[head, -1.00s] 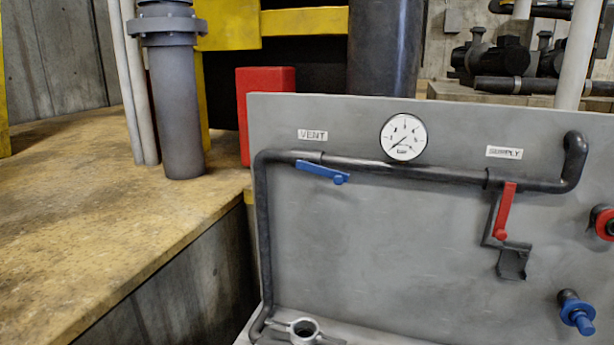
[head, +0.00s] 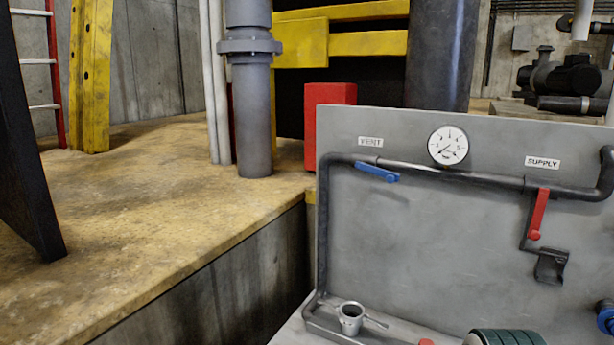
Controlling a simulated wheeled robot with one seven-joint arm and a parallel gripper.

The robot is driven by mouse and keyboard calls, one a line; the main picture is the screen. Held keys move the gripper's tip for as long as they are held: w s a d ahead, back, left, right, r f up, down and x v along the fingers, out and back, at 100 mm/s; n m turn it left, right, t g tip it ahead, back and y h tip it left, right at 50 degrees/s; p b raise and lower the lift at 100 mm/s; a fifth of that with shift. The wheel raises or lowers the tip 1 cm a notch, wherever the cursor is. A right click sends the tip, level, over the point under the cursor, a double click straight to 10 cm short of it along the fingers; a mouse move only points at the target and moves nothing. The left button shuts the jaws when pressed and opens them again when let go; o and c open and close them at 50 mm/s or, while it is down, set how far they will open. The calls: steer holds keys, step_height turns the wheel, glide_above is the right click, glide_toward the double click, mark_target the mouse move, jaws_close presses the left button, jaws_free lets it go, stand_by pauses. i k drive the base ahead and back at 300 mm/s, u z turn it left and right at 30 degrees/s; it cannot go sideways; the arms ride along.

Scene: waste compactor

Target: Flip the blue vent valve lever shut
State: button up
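The blue vent valve lever (head: 377,171) is on the grey panel (head: 440,240), just below the dark pipe and under the VENT label (head: 370,142). It lies nearly along the pipe, sloping slightly down to the right, with a round blue knob at its right end. A round white gauge (head: 448,145) is to its right on the pipe. The red lever (head: 539,213) under the SUPPLY label (head: 542,162) hangs nearly vertical above a dark bracket. My gripper is not in view.
A metal cup-like fitting (head: 352,317) stands on the ledge at the panel's foot. A dark green ribbed object (head: 506,338) is at the bottom edge. A yellow-brown platform (head: 150,220) fills the left. A red box (head: 329,118) stands behind the panel's left corner.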

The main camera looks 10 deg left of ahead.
mark_target(390, 178)
steer(key=z, duration=2.1)
steer(key=k, duration=1.05)
steer(key=u, duration=1.35)
steer(key=i, duration=1)
